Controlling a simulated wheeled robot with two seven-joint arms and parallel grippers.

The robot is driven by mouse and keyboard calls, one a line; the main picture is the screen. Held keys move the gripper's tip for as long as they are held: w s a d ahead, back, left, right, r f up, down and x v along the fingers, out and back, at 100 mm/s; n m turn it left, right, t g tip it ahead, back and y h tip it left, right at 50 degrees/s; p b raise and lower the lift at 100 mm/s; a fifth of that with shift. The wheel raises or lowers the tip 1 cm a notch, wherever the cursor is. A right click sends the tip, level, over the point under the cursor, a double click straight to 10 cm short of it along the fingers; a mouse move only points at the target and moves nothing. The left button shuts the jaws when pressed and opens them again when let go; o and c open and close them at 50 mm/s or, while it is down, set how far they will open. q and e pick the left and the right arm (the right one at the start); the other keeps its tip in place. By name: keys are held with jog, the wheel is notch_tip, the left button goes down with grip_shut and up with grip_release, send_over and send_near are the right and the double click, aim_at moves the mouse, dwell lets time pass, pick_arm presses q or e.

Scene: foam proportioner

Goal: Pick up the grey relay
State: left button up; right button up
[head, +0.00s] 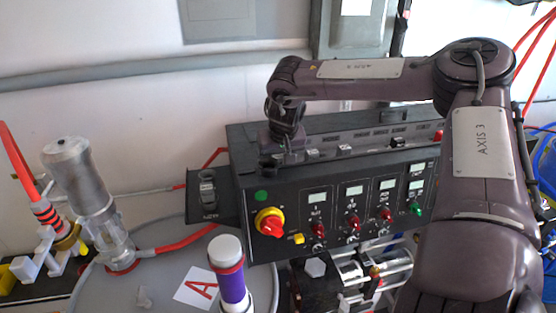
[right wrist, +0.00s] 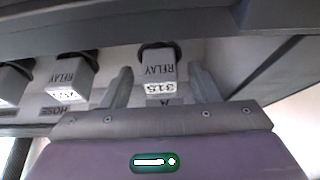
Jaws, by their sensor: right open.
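A grey relay (right wrist: 158,68), marked "RELAY" with a white "315" label, sits in a round dark socket in the right wrist view. My right gripper (right wrist: 160,80) is open, with one finger on each side of this relay; I cannot tell whether either touches it. In the head view my right gripper (head: 283,158) is low over the top left of the black control box (head: 335,190). It hides what is directly under it there. My left gripper is not in view.
More relays (right wrist: 76,75) stand left of the gripper in the right wrist view. Small grey blocks (head: 345,150) sit along the box top. A purple-banded cylinder (head: 229,275) and a metal fitting (head: 80,180) stand on the grey drum lid (head: 160,265) at left.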

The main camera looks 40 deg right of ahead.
jog(key=c, duration=1.1)
jog(key=shift+o, duration=0.2)
jog(key=shift+w+r+b, duration=0.1)
jog(key=shift+r+b, duration=0.25)
jog(key=shift+r, duration=0.1)
notch_tip(320, 180, up, 9)
jog(key=b, duration=0.4)
jog(key=shift+r, duration=0.1)
notch_tip(320, 180, up, 8)
jog(key=r+b, duration=0.1)
send_over(278, 156)
notch_tip(278, 156, up, 6)
jog(key=p, duration=0.4)
jog(key=shift+d+p, duration=0.1)
jog(key=shift+p, duration=0.25)
jog(key=shift+w+f, duration=0.1)
